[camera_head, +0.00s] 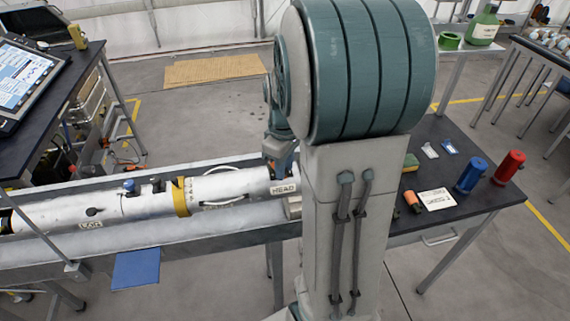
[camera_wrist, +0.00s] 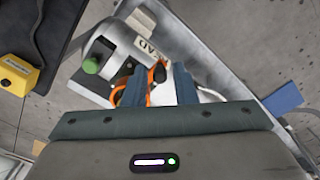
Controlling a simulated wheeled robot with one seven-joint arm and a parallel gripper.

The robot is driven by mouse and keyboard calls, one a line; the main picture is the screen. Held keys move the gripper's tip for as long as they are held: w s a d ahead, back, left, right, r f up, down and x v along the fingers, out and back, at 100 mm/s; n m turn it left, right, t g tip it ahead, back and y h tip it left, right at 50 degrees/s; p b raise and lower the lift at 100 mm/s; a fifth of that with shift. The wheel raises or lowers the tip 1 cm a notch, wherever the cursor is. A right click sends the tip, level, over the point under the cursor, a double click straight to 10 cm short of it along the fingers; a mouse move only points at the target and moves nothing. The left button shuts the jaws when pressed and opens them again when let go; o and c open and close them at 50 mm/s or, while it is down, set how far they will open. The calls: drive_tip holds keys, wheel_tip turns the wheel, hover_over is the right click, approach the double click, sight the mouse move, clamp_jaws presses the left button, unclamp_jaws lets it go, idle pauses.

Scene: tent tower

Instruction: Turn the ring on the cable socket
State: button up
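In the wrist view my gripper (camera_wrist: 159,75) has its two blue-grey fingers apart, with pale surface visible between them. A small dark fitting (camera_wrist: 158,72) lies between or just beyond the fingertips, with an orange cable or band (camera_wrist: 149,80) beside it. I cannot tell whether this fitting is the cable socket or which part is its ring. The white cylinder lies beneath, and in the head view (camera_head: 240,187) it rests lengthwise in a grey trough, labelled HEAD at its right end.
A dark table (camera_head: 455,193) at right holds red and blue cylinders and a card. A green fitting (camera_wrist: 91,65) and a yellow box (camera_wrist: 17,75) show at left in the wrist view. A blue panel (camera_head: 136,269) hangs on the trough's front side.

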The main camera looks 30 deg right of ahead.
clamp_jaws()
drive_tip(key=w+a+m, duration=0.1)
drive_tip(key=m, duration=0.3)
drive_tip(key=w+a+m, duration=0.2)
drive_tip(key=m, duration=0.2)
drive_tip(key=w+a+m, duration=0.1)
drive_tip(key=w+m, duration=0.1)
drive_tip(key=m, duration=0.3)
drive_tip(key=shift+w+a+b, duration=0.1)
drive_tip(key=shift+a+b, duration=0.1)
drive_tip(key=shift+b, duration=0.2)
drive_tip(key=shift+w+d+m, duration=0.1)
drive_tip(key=shift+w+m, duration=0.55)
drive_tip(key=shift+m, duration=0.6)
drive_tip(key=shift+w+m, duration=0.65)
drive_tip(key=shift+m, duration=0.6)
drive_tip(key=shift+r, duration=0.1)
